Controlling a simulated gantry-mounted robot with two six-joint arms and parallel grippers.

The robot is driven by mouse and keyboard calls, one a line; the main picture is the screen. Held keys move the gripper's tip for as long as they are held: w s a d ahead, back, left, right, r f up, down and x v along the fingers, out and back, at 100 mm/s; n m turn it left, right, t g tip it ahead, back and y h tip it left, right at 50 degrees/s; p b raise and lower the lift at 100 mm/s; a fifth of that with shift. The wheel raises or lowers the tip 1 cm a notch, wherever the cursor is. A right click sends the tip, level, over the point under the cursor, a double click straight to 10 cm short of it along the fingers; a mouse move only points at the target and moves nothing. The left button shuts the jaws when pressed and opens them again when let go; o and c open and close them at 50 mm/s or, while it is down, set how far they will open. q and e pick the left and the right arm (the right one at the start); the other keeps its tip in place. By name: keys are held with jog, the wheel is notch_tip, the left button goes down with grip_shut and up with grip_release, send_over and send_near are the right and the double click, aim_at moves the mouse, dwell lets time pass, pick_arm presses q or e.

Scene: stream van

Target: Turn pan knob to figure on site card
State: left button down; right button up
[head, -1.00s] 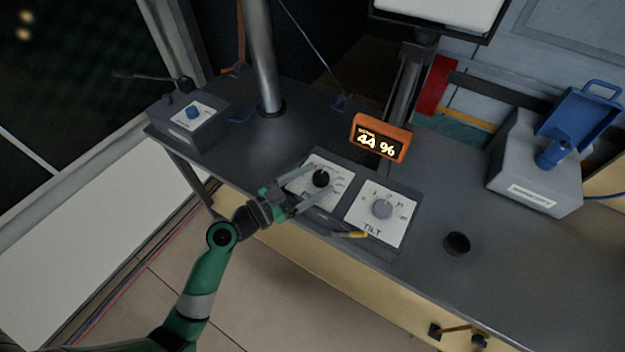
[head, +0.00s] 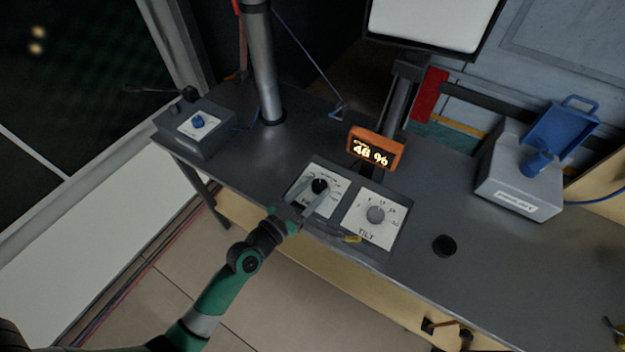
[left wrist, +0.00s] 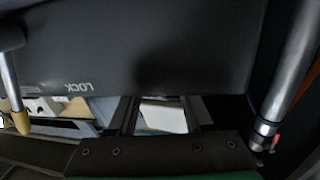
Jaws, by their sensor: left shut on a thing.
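The pan knob (head: 319,186) is black and sits on a white dial plate (head: 331,207), left of the grey tilt knob (head: 376,214) on its plate marked TILT. My left gripper (head: 315,190) has its fingers on either side of the pan knob and is shut on it. The fingers cover part of the dial, and its figures are too small to read. An orange display (head: 375,149) behind the dials reads about 46 or 48 %. In the left wrist view, a dark surface marked LOCK (left wrist: 78,87) fills the top. No readable site card shows. My right gripper is out of view.
A grey box with a blue knob (head: 198,121) stands left and a metal pole (head: 264,70) behind. A black cup-like thing (head: 444,245) and a grey case (head: 518,185) stand right. The desk between them is clear.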

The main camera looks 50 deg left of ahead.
pick_arm(q)
jog(key=shift+f, duration=0.1)
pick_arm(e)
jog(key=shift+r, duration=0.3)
pick_arm(q)
jog(key=shift+c, duration=1.6)
grip_release()
jog(key=s+d+b, duration=0.1)
jog(key=s+b, duration=0.2)
jog(key=s, duration=0.8)
jog(key=shift+s+d, duration=0.25)
jog(key=shift+d, duration=0.1)
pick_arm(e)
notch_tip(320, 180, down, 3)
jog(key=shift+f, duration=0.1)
